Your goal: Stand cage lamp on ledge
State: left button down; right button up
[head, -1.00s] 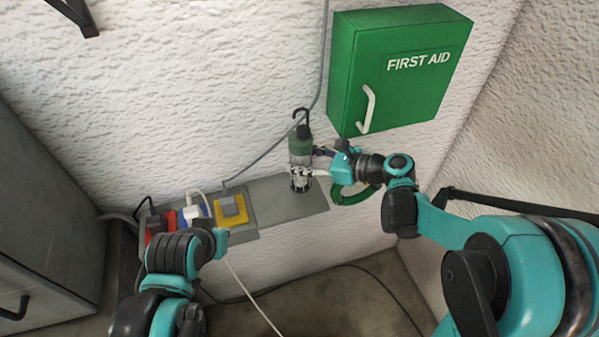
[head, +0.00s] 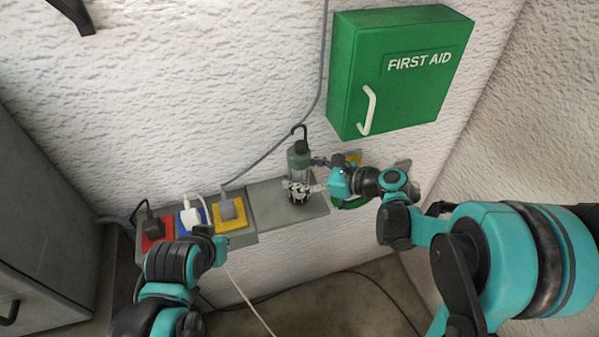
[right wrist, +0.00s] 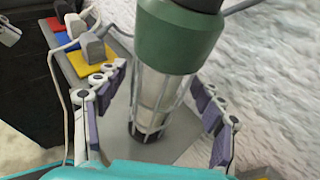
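The cage lamp (head: 299,163) has a green cap, a black hook on top and a clear caged body. It stands upright on the grey ledge (head: 262,205), its base appearing to rest on the bare right part. It also shows in the right wrist view (right wrist: 168,50).
Plugs on red (head: 153,227), blue (head: 190,216) and yellow (head: 229,211) sockets fill the ledge's left part. A green first aid box (head: 395,75) hangs above right. A grey cable runs down the wall behind the lamp. A grey cabinet (head: 45,200) stands left.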

jog(key=shift+r, duration=0.1)
jog(key=shift+d+r, duration=0.15)
jog(key=p+v, duration=0.2)
jog(key=v, duration=0.9)
jog(key=shift+s+d, duration=0.25)
jog(key=shift+d+r, duration=0.1)
